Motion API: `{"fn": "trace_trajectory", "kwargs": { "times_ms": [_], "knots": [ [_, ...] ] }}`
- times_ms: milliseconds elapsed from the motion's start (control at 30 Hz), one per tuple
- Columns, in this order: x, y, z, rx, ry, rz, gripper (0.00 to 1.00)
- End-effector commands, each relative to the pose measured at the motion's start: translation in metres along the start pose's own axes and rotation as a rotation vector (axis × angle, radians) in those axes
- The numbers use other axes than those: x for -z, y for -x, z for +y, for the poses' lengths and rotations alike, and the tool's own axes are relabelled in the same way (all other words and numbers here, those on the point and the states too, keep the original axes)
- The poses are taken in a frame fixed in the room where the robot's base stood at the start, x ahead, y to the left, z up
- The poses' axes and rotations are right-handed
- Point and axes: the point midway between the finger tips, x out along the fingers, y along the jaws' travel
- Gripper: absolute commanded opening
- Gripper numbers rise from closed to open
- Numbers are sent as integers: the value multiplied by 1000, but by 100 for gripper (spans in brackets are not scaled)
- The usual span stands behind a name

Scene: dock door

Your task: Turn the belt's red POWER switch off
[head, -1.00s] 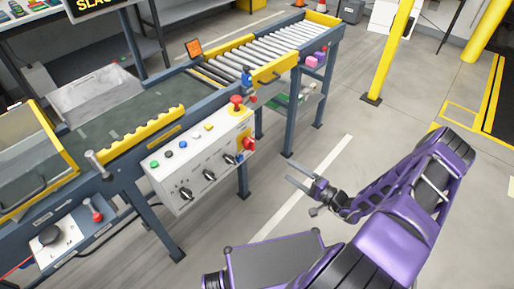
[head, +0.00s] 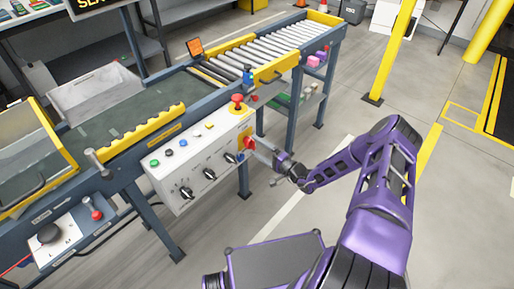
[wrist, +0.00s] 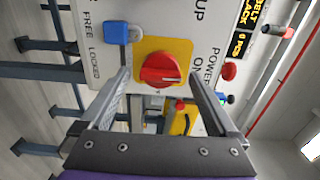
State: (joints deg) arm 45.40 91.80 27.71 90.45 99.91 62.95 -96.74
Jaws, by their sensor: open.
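The red POWER switch (wrist: 160,70) is a round rotary knob on a yellow square plate, centred in the wrist view beside the printed words POWER and ON. In the head view the red switch (head: 249,143) is on the right end of the white control box (head: 185,170). My gripper (head: 258,150) is open and close to the switch. In the wrist view the fingers of my gripper (wrist: 161,84) point at the panel, one on each side of the knob. Whether they touch it cannot be told.
A blue block (wrist: 116,33) labelled FREE and LOCKED sits left of the switch. A red mushroom button (head: 237,101) stands on the box top. Black knobs (head: 209,174) line its front. The roller conveyor (head: 270,50) runs behind. The floor to the right is open.

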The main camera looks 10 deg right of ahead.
Motion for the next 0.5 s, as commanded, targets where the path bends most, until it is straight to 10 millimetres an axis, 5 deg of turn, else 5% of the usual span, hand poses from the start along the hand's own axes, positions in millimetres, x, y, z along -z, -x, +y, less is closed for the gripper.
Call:
{"fn": "trace_trajectory", "kwargs": {
  "times_ms": [367,500],
  "knots": [
    [0,-7,0,0,0,0,95],
    [0,-7,0,0,0,0,72]
  ]
}}
